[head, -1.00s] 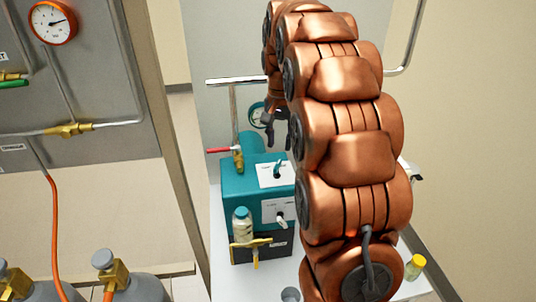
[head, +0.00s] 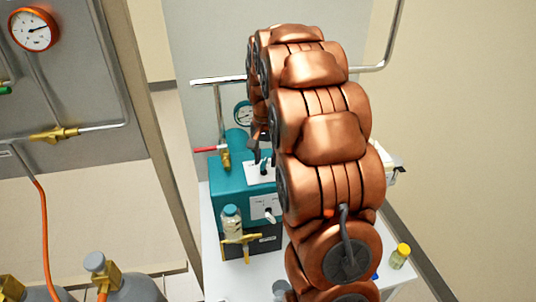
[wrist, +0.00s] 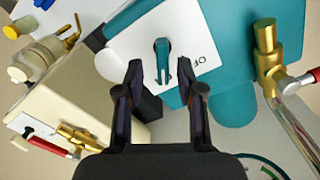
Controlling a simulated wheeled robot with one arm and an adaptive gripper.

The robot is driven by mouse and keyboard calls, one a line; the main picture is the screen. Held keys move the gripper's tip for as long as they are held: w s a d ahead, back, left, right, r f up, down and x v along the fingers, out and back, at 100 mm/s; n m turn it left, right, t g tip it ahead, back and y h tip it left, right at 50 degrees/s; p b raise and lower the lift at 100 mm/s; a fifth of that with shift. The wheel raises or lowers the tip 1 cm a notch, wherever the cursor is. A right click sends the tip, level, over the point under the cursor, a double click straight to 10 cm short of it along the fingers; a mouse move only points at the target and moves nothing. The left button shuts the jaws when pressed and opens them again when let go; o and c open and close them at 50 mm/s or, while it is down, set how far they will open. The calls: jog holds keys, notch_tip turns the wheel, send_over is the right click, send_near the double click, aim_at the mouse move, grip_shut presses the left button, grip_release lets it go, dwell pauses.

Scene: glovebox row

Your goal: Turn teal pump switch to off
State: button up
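The teal pump (head: 228,180) stands on a white bench. Its teal switch lever (wrist: 162,62) sits on a white plate (wrist: 190,35) on the pump's top; in the head view the lever (head: 264,168) is small and dark. Lettering reading "OF" shows on the plate beside the right finger; the rest is hidden or cut off. My gripper (wrist: 166,85) is open and empty, its fingers on either side of the lever's lower end in the wrist view. Whether they touch it I cannot tell. In the head view my gripper (head: 259,150) is just above the plate, partly hidden by my arm.
A brass valve with a red handle (head: 205,149) rises beside the pump. A jar (head: 231,222) and a second switch (head: 269,213) are at its front. A beige unit (wrist: 75,88) stands beside the pump. A yellow-capped vial (head: 399,257) is on the bench at right.

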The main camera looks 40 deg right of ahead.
jog(key=shift+f, duration=0.1)
grip_shut()
jog(key=shift+w+d, duration=0.1)
jog(key=shift+d, duration=0.15)
jog(key=shift+a, duration=0.1)
jog(key=shift+f+n+b, duration=0.1)
jog(key=shift+n+b, duration=0.2)
jog(key=shift+b, duration=0.05)
jog(key=shift+a+f+n+b, duration=0.1)
jog(key=shift+a+n+b, duration=0.05)
jog(key=shift+n+b, duration=0.4)
jog(key=shift+a+n+b, duration=0.2)
jog(key=shift+n+b, duration=0.8)
jog(key=shift+n, duration=1.05)
